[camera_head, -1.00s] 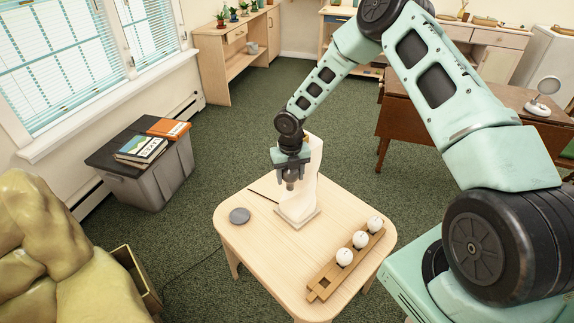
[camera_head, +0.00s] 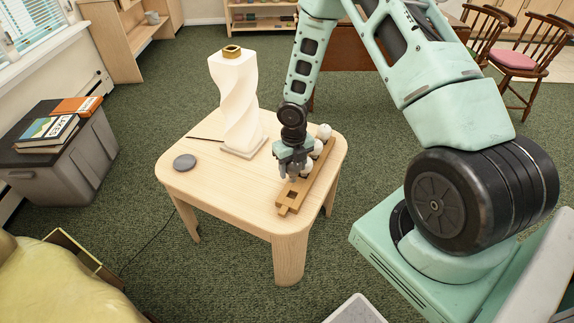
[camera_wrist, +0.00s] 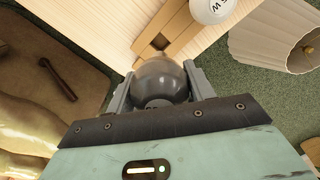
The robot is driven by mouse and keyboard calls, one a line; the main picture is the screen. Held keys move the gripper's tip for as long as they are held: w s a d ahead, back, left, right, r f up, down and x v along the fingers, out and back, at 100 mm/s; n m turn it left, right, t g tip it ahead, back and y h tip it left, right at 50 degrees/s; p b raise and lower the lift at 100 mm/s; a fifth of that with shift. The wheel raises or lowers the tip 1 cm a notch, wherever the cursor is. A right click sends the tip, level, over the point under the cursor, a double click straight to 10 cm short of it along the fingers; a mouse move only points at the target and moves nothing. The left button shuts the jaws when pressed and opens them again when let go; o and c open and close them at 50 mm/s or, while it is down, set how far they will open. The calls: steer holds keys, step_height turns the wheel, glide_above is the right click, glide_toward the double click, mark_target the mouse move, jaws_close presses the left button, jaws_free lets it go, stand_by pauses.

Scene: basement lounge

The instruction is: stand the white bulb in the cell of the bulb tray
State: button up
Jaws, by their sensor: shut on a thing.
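My gripper (camera_head: 292,172) is shut on a round bulb (camera_wrist: 160,82), which looks dark grey and glossy in the wrist view, between the two fingers. The wooden bulb tray (camera_head: 286,208) lies along the right side of the small table. The near cell (camera_head: 292,195) is empty.
A tall white twisted lamp base (camera_head: 238,100) stands on the table (camera_head: 225,185), left of my gripper. A grey disc (camera_head: 185,162) and a thin dark stick (camera_head: 205,138) lie further left. The table's front left is clear. A grey bin (camera_head: 75,165) stands on the floor.

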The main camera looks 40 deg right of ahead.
steer(key=shift+r+p, duration=0.15)
steer(key=shift+p, duration=0.3)
steer(key=shift+f+b, duration=2.8)
steer(key=shift+f, duration=1.9)
steer(key=o, duration=1)
steer(key=shift+c, duration=0.2)
